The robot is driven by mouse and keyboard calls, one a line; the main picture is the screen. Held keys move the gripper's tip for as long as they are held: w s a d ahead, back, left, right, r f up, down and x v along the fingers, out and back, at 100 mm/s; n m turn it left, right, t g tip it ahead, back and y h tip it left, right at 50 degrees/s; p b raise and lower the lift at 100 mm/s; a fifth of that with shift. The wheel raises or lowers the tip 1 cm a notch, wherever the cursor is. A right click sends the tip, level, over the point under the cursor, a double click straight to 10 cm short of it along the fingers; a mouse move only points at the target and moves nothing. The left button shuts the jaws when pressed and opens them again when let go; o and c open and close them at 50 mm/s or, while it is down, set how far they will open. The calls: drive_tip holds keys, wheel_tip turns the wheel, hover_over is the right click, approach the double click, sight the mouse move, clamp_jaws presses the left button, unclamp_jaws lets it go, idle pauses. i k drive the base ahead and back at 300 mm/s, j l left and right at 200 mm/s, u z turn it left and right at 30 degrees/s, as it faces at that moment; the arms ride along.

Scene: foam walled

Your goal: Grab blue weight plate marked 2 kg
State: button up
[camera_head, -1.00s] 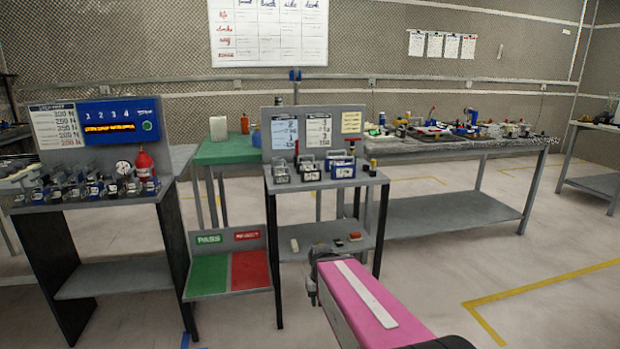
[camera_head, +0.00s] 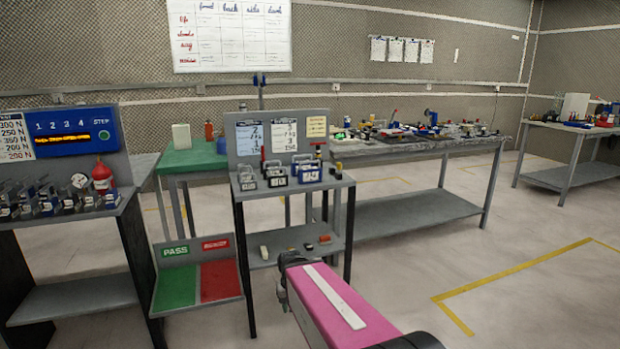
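On the small grey stand in the middle stand a few handled weights with pale labels. The rightmost weight (camera_head: 309,172) looks blue with a white label. Beside it are a dark weight (camera_head: 277,175) and a greyer weight (camera_head: 247,181). Their markings are too small to read, so I cannot confirm which one says 2 kg. My arm reaches in from the bottom with a pink link. My gripper (camera_head: 283,290) is a small dark shape at the far end of that link, in front of and below the stand's top, apart from the weights. Its fingers cannot be made out.
The small stand (camera_head: 340,181) has a back panel with posted sheets and a lower shelf holding small items. A PASS/REJECT tray (camera_head: 160,259) stands to its left. A blue-panelled bench (camera_head: 127,200) is at far left. Open floor lies to the right.

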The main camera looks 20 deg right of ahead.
sight(309, 174)
drive_tip(key=i+l, duration=0.15)
drive_tip(key=l, duration=0.25)
drive_tip(key=i+l, duration=0.1)
drive_tip(key=l, duration=0.35)
drive_tip(key=i+l, duration=0.15)
drive_tip(key=l, duration=0.25)
drive_tip(key=i+l, duration=0.15)
drive_tip(key=l, duration=0.3)
drive_tip(key=i+l+u, duration=0.1)
drive_tip(key=l, duration=0.3)
drive_tip(key=i+l, duration=0.15)
drive_tip(key=l, duration=0.3)
drive_tip(key=i+l, duration=0.1)
drive_tip(key=l, duration=0.3)
drive_tip(key=j, duration=0.7)
